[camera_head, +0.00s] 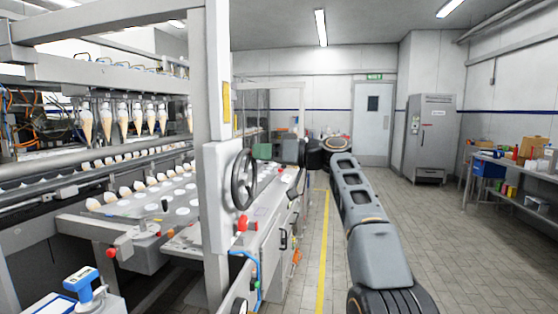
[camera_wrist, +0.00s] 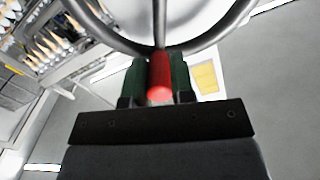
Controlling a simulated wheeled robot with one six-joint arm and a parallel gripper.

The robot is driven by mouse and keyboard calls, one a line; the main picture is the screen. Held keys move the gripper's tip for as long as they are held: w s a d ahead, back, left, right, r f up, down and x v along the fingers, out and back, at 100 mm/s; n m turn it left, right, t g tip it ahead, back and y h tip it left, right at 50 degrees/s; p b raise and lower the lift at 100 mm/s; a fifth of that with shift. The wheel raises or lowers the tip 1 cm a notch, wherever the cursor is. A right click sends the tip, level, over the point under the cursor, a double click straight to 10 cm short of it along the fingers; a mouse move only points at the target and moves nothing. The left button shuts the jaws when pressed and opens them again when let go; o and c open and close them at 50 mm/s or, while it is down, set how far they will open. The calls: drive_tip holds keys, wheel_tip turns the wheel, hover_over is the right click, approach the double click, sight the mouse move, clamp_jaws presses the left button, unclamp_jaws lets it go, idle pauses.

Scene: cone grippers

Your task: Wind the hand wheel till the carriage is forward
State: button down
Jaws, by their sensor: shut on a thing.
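The hand wheel (camera_head: 244,180) is a dark spoked ring on the white upright panel of the machine. In the wrist view its rim (camera_wrist: 203,42) curves across the top. Its red handle (camera_wrist: 159,80) lies between the two green fingers of my gripper (camera_wrist: 160,72), which is shut on it. In the head view the green fingers (camera_head: 262,151) show at the wheel's upper right, and the handle is hidden there. A row of cone grippers holding cones (camera_head: 123,120) hangs at the left. I cannot tell for sure which part is the carriage.
A red knob (camera_head: 241,224) sticks out of the machine below the wheel. A yellow label (camera_head: 226,103) is on its post. A yellow line (camera_head: 323,255) runs along the floor beside the machine. The floor to the right is clear up to a grey cabinet (camera_head: 432,140) and a shelf table (camera_head: 515,172).

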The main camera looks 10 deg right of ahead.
drive_tip(key=shift+s+a+r+n, duration=0.2)
drive_tip(key=shift+s+n, duration=0.25)
drive_tip(key=shift+n, duration=0.15)
drive_tip(key=c, duration=1.2)
unclamp_jaws()
drive_tip(key=shift+s, duration=0.15)
drive_tip(key=shift+o, duration=1.2)
drive_tip(key=shift+d+b, duration=0.15)
drive_tip(key=shift+b, duration=0.15)
drive_tip(key=v, duration=1.3)
drive_tip(key=shift+d+b, duration=0.25)
drive_tip(key=shift+b, duration=0.15)
